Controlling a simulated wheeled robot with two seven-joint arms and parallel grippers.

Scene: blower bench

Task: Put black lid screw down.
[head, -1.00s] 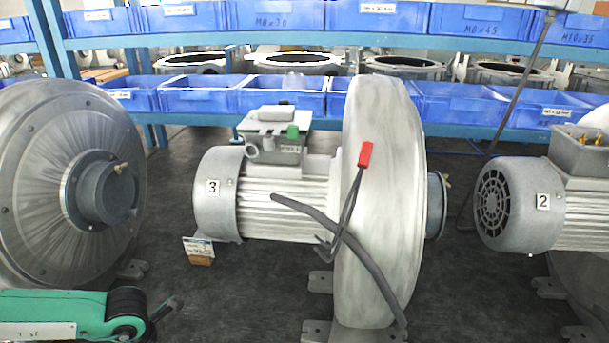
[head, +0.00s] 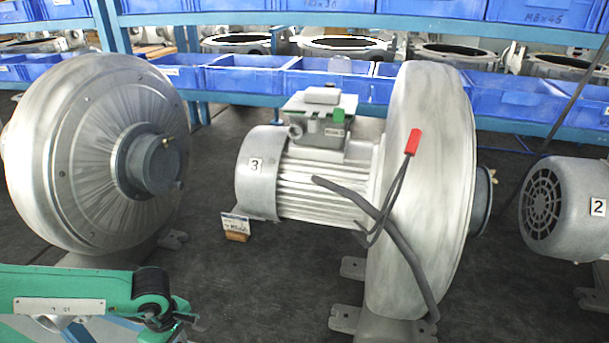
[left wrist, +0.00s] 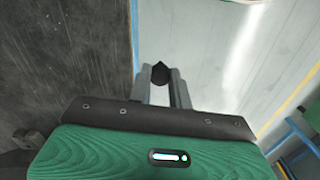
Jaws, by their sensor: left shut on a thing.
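My left gripper (left wrist: 160,88) is shut on a small dark pointed piece, the black lid screw (left wrist: 160,73), in the left wrist view. The blower marked 3 (head: 325,185) stands in the middle, well apart from that arm. Its grey-green terminal box (head: 322,122) sits on top of the motor. My right gripper is not in view.
A second blower (head: 95,150) stands at the left and a motor marked 2 (head: 560,210) at the right. A black cable with a red end (head: 413,142) hangs on blower 3. Blue bins (head: 245,77) line the shelf behind.

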